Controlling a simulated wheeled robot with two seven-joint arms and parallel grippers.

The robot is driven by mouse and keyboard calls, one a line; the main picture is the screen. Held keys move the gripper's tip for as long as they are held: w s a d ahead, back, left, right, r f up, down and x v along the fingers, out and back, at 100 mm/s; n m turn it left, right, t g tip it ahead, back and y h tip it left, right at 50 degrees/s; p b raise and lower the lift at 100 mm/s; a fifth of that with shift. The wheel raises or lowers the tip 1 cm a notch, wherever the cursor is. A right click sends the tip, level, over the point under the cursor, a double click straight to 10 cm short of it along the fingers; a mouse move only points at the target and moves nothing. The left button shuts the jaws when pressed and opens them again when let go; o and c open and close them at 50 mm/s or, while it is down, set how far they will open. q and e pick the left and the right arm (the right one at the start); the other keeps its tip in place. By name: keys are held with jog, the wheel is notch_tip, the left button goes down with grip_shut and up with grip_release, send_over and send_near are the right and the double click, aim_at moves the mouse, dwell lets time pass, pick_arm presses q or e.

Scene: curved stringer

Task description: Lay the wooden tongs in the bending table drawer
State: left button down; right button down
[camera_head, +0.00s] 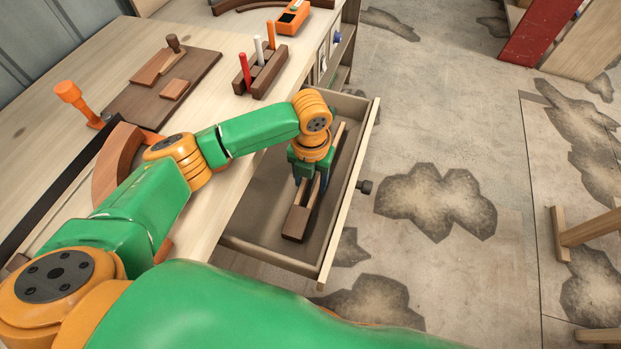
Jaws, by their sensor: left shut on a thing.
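The drawer (258,242) of the bending table (226,72) is pulled open, and its inside shows. My left gripper (308,182) points down inside the drawer, shut on the wooden tongs (296,221). The brown near end of the tongs sticks out below the gripper, toward the drawer's near side. The gripper hides the middle of the tongs. I cannot tell whether they touch the drawer floor. My right gripper is out of view.
On the table stand a holder (262,76) with upright markers, a dark board (165,88) with wooden pieces, an orange clamp (78,103) and a curved wooden form (116,160). The drawer knob (365,187) juts over stained, open floor.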

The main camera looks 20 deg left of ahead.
pick_arm(q)
jog(key=shift+f, duration=0.1)
jog(key=shift+c, duration=1.1)
grip_release()
notch_tip(320, 180, up, 12)
jog(key=shift+r+p, duration=0.25)
jog(key=shift+p, duration=0.1)
